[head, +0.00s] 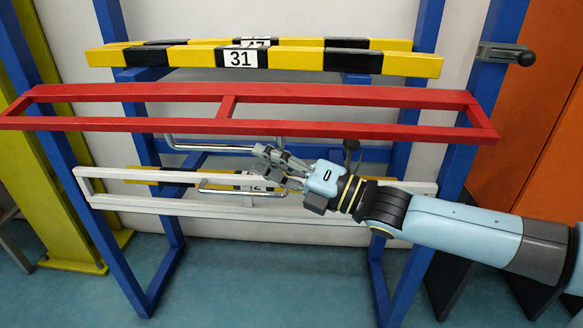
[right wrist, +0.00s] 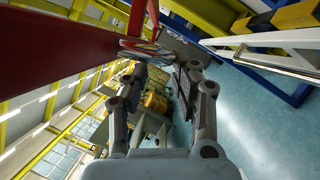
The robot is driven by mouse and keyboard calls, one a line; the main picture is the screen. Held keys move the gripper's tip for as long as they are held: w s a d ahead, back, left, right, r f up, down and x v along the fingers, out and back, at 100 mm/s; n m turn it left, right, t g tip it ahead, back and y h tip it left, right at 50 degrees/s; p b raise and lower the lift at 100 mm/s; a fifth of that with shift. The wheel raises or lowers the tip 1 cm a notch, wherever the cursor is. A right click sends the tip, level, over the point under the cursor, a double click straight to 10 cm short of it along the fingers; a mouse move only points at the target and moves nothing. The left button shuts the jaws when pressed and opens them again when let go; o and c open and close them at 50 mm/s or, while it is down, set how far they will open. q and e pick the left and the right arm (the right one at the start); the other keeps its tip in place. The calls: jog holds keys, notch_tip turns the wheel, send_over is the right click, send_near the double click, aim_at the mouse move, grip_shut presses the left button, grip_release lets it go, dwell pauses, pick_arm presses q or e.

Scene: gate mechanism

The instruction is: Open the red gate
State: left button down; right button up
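The red gate (head: 350,130) is a long red rectangular frame across the blue posts, below the yellow-black beam. A silver bar handle (head: 210,147) hangs just below its front rail. My right gripper (head: 274,167) is below the red gate, near the right end of this handle; whether they touch I cannot tell. In the right wrist view its two fingers (right wrist: 165,78) stand apart, with nothing clearly gripped between them. The red frame (right wrist: 60,45) shows there at the upper left. My left gripper is in neither view.
A white frame (head: 140,205) with a second silver handle (head: 240,193) lies below the red gate, close under my right gripper. Yellow-black beams marked 31 (head: 300,59) cross above. A metal latch with a black knob (head: 508,54) is on the right blue post. Open floor lies in front.

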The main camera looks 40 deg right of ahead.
jog(key=v, duration=0.5)
jog(key=shift+s+d+f, duration=0.1)
jog(key=shift+s, duration=0.25)
jog(key=p+v, duration=0.4)
jog(key=v, duration=0.8)
jog(key=shift+f+p, duration=0.3)
jog(key=shift+s+d, duration=0.1)
jog(key=shift+s, duration=0.05)
